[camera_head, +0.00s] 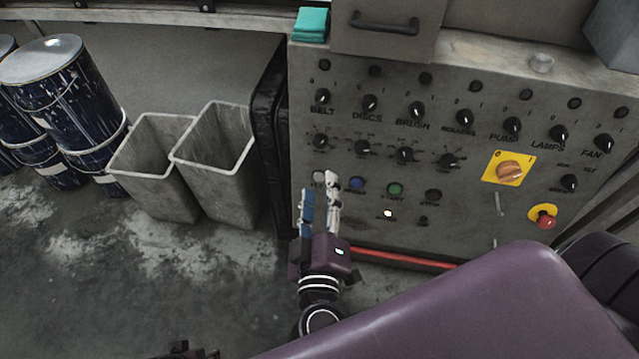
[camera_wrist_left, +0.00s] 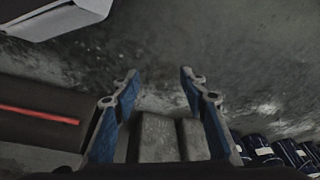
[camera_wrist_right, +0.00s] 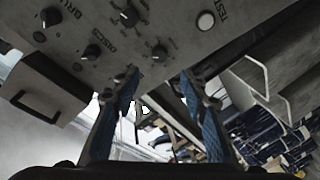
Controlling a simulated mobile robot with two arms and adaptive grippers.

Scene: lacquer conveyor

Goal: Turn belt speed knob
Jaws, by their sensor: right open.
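The grey control panel (camera_head: 462,222) carries rows of black knobs. The belt speed knob (camera_head: 320,140) appears to be the scaled knob below the BELT label; in the right wrist view it seems to be the knob (camera_wrist_right: 160,52) just beyond the fingertips. My right gripper (camera_head: 319,184) is open and empty, below that knob in the picture and overlapping the lower button row; it also shows in the right wrist view (camera_wrist_right: 158,80). Contact cannot be told. My left gripper (camera_wrist_left: 158,78) is open and empty over the floor; only a dark part shows at the head view's bottom edge.
A white button (camera_wrist_right: 205,20) labelled TEST is close to the right fingers. Yellow-backed orange switch (camera_head: 509,170) and red button (camera_head: 545,220) are on the panel's right. Two grey bins (camera_head: 226,170) and blue drums (camera_head: 62,90) stand left. Floor in front of the bins is clear.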

